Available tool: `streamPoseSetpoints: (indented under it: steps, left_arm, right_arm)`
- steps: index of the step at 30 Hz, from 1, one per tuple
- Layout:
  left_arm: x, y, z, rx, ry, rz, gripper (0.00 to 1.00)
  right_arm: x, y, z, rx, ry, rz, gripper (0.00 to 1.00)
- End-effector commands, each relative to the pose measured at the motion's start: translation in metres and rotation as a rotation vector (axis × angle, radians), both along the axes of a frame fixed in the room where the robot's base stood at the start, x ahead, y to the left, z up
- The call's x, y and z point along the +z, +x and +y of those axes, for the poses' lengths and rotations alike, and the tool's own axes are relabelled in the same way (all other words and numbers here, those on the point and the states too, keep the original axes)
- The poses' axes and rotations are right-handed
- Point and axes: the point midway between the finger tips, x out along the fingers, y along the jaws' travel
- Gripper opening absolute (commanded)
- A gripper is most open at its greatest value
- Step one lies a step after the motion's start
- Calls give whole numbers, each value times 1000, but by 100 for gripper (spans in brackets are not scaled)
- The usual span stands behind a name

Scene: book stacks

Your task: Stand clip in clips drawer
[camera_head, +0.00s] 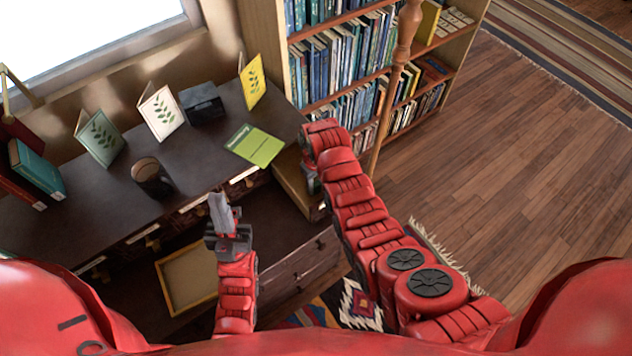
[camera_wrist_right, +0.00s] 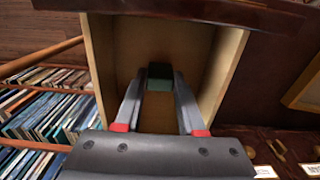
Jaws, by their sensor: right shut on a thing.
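My right gripper (camera_wrist_right: 160,82) reaches into an open, light-wood drawer (camera_wrist_right: 218,75) in the right wrist view. Its fingers are shut on a small dark green object, probably the clip (camera_wrist_right: 160,71), which sits between the fingertips inside the drawer walls. I cannot tell whether it touches the drawer floor. In the head view the open drawer (camera_head: 293,184) stands out from the desk's right end, and my right arm hides the fingertips and the clip. My left gripper (camera_head: 219,208) points toward the desk in the head view; its fingers are seen too narrowly to judge their opening.
The dark desk (camera_head: 195,160) holds a dark mug (camera_head: 152,178), leaf-print cards (camera_head: 161,111), a black box (camera_head: 202,102), a green booklet (camera_head: 255,145) and books. Another open drawer or tray (camera_head: 190,277) is below left. A bookcase (camera_head: 345,75) and wooden post (camera_head: 395,85) stand near my right arm.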

Motion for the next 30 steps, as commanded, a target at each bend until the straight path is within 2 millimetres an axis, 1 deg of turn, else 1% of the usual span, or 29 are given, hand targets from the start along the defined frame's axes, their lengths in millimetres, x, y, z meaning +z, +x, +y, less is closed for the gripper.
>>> streamPoseSetpoints:
  steps: [4,8,9,13,14,21,24,25,28,30]
  left_arm:
    - [-1,0,0,0,0,0,0]
    - [-5,0,0,0,0,0,0]
    - [-3,0,0,0,0,0,0]
    - [-3,0,0,0,0,0,0]
    - [-3,0,0,0,0,0,0]
    - [-3,0,0,0,0,0,0]
    - [2,0,0,0,0,0,0]
    - [-1,0,0,0,0,0,0]
    - [-6,0,0,0,0,0,0]
    - [-9,0,0,0,0,0,0]
  right_arm:
    - [0,0,0,0,0,0,0]
    - [-5,0,0,0,1,-1,0]
    - [-4,0,0,0,1,-1,44]
    - [-3,0,0,0,1,-1,68]
    - [-3,0,0,0,1,-1,69]
    - [-3,0,0,0,0,0,69]
    - [3,0,0,0,0,0,69]
    - [2,0,0,0,1,-1,69]
    - [9,2,1,0,3,-5,69]
    - [19,2,1,0,2,-5,69]
